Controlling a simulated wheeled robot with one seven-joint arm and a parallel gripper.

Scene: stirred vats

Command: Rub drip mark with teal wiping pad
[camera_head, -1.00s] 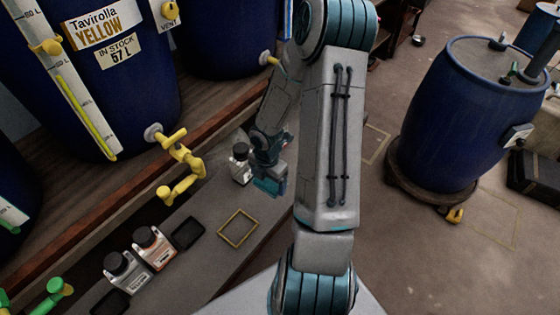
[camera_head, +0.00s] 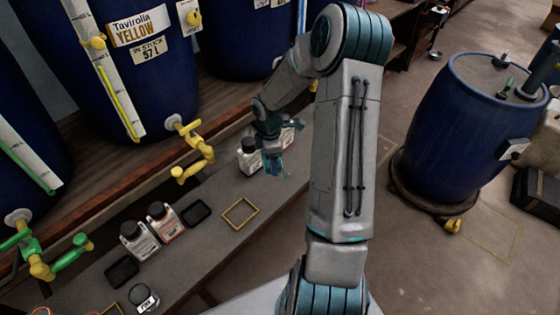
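My gripper (camera_head: 272,163) hangs over the grey bench top, at the end of my raised arm. It is close to a white bottle with a black cap (camera_head: 250,157), on the bottle's right in the picture. Its fingers are small and dark teal here, so I cannot tell whether they are open or shut. I cannot make out a teal wiping pad apart from the teal parts of the gripper. No drip mark is clearly visible; my arm hides part of the bench.
A yellow tap (camera_head: 195,152) juts over the bench from the yellow vat (camera_head: 150,85). Bottles (camera_head: 140,240) (camera_head: 163,222) and a black tray (camera_head: 195,213) stand left of an empty yellow-outlined square (camera_head: 240,214). A blue barrel (camera_head: 445,140) stands on the floor at right.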

